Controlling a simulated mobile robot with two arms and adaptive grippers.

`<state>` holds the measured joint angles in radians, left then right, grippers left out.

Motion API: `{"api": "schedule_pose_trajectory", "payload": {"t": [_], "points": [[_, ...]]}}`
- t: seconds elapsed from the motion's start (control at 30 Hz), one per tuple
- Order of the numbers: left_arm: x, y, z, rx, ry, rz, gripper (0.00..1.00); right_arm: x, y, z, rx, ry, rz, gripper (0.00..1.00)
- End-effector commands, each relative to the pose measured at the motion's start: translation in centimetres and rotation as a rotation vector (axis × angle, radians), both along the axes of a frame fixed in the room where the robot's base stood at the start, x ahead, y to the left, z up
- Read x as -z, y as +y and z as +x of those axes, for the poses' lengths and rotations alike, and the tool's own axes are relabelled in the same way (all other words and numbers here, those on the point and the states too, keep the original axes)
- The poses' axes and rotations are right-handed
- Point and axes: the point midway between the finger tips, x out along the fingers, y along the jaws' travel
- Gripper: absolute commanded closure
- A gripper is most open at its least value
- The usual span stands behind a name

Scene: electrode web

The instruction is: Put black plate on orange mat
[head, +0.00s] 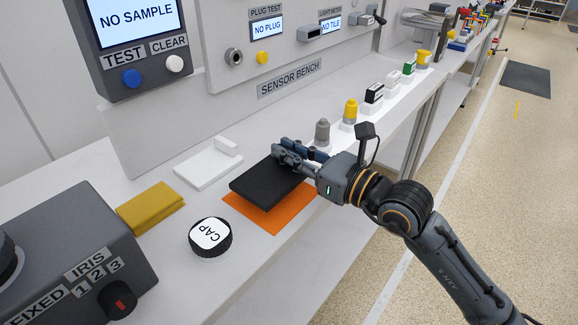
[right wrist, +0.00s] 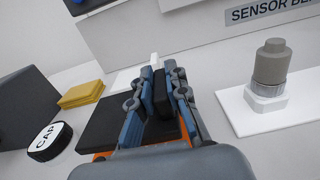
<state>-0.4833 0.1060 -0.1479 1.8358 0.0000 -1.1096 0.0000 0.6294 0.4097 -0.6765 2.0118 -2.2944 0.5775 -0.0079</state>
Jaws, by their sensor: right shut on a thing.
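The black plate (head: 262,184) is above the orange mat (head: 268,218) on the white bench and covers much of it. I cannot tell whether the plate touches the mat or is held just above it. My right gripper (head: 279,156) is shut on a part of the black plate at its far right side. In the right wrist view, the fingers (right wrist: 160,95) close on a dark upright part, and the plate (right wrist: 108,125) spreads out to the left. A bit of the orange mat (right wrist: 101,156) shows beneath it. My left gripper is not in view.
A round CAP piece (head: 210,237) stands left of the mat. A yellow block (head: 150,207) and a white plate with an upright tab (head: 207,166) lie behind it. A grey cylinder (head: 322,133) and other small parts line the bench to the right.

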Motion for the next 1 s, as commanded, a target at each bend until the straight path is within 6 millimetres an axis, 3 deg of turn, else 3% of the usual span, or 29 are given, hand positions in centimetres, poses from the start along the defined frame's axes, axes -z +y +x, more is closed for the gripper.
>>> {"api": "schedule_pose_trajectory", "payload": {"t": [0.03,0.17,0.63,0.67,0.77,1.0], "points": [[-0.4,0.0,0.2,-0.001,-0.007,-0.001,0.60,1.2,0.0,-0.1,-0.001,0.003,-0.003,1.00],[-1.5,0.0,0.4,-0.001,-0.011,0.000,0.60,2.7,0.0,-0.1,-0.001,0.003,-0.002,1.00],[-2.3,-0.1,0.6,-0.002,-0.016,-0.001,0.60,3.0,0.1,-0.1,-0.001,0.001,0.001,1.00],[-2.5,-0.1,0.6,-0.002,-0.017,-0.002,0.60,3.1,0.1,-0.1,-0.001,0.002,-0.001,0.84],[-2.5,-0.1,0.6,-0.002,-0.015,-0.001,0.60,3.1,0.1,-0.1,-0.001,0.002,-0.001,0.63],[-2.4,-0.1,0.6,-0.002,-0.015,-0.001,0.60,3.1,0.1,-0.2,-0.001,0.002,-0.001,0.63]]}}
